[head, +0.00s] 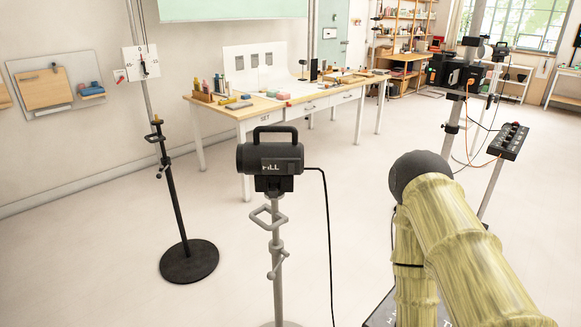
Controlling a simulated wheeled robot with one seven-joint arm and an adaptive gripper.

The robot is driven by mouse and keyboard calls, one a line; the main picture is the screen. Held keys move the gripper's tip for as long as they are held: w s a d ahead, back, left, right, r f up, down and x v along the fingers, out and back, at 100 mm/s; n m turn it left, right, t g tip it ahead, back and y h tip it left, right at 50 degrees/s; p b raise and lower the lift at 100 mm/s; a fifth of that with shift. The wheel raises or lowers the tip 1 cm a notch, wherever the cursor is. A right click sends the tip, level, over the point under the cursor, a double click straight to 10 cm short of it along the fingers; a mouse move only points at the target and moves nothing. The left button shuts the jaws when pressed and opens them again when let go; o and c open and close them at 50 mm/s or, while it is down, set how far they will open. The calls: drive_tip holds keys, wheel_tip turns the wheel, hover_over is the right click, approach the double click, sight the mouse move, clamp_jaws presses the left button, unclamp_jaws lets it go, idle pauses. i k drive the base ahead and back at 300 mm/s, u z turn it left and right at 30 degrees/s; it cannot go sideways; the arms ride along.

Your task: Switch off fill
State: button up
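A black lamp head labelled FILL (270,158) sits upright on a grey stand in the middle of the head view, with a handle on top. A black cable (328,230) runs from its right side to the floor. No switch on the lamp can be made out. A black control box (509,140) with several small knobs or switches, one with red, stands on a post at the right; its markings are too small to read. My arm fills the lower right, but my gripper is not in view.
A long table (246,112) labelled SET, covered with small items, stands behind the lamp. Another dark lamp (455,72) with cables is at right. Floor between is clear.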

sight(290, 166)
drive_tip(key=k, duration=1.65)
drive_tip(key=u, duration=0.5)
drive_tip(key=i, duration=1.55)
drive_tip(key=z, duration=0.25)
